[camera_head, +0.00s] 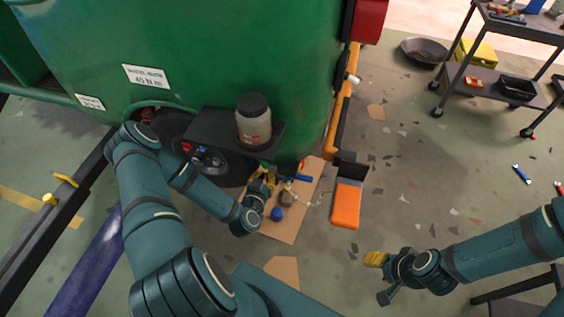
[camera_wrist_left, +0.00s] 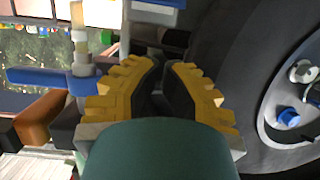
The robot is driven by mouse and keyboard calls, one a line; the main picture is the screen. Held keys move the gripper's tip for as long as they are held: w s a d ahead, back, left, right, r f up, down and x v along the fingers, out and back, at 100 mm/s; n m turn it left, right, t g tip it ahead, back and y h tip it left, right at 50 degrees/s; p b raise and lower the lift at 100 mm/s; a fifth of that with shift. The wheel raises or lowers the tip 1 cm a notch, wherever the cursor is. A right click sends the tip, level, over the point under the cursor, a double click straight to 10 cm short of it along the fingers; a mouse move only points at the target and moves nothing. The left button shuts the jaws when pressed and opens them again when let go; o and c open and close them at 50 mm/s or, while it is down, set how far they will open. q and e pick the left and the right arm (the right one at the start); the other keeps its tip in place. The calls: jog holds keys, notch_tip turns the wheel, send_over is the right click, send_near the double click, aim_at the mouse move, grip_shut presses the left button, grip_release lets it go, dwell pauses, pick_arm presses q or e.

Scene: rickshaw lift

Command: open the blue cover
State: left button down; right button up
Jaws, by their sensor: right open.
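A blue lever-like part (camera_head: 302,178) sits under the green body, right of my left gripper (camera_head: 263,180). A blue bar also shows in the left wrist view (camera_wrist_left: 45,77), beside a pale upright stem, left of the yellow finger pads. A round blue piece (camera_head: 277,213) rests over the brown sheet. I cannot tell which blue part is the cover. My left gripper is low by the wheel; its fingers (camera_wrist_left: 162,72) are close together with a narrow dark gap, and nothing is clearly held. My right gripper (camera_head: 378,279) is open and empty above the floor.
The tire (camera_wrist_left: 235,60) is close on the right in the wrist view. An orange block (camera_head: 346,204) hangs at right. Open floor lies beyond it, with a cart (camera_head: 508,88).

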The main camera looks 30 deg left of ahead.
pick_arm(q)
jog(key=shift+h, duration=0.3)
jog(key=w+f+b, duration=0.1)
jog(key=w, duration=0.1)
jog(key=w+f+b, duration=0.1)
jog(key=w, duration=0.1)
jog(key=w+f+b, duration=0.1)
jog(key=w+f, duration=0.1)
jog(key=shift+w+a, duration=0.25)
jog(key=shift+a, duration=0.15)
jog(key=shift+s+d+f, duration=0.1)
jog(key=shift+s+f, duration=0.05)
jog(key=shift+s, duration=0.3)
pick_arm(e)
jog(key=f, duration=0.3)
jog(key=shift+w, duration=0.4)
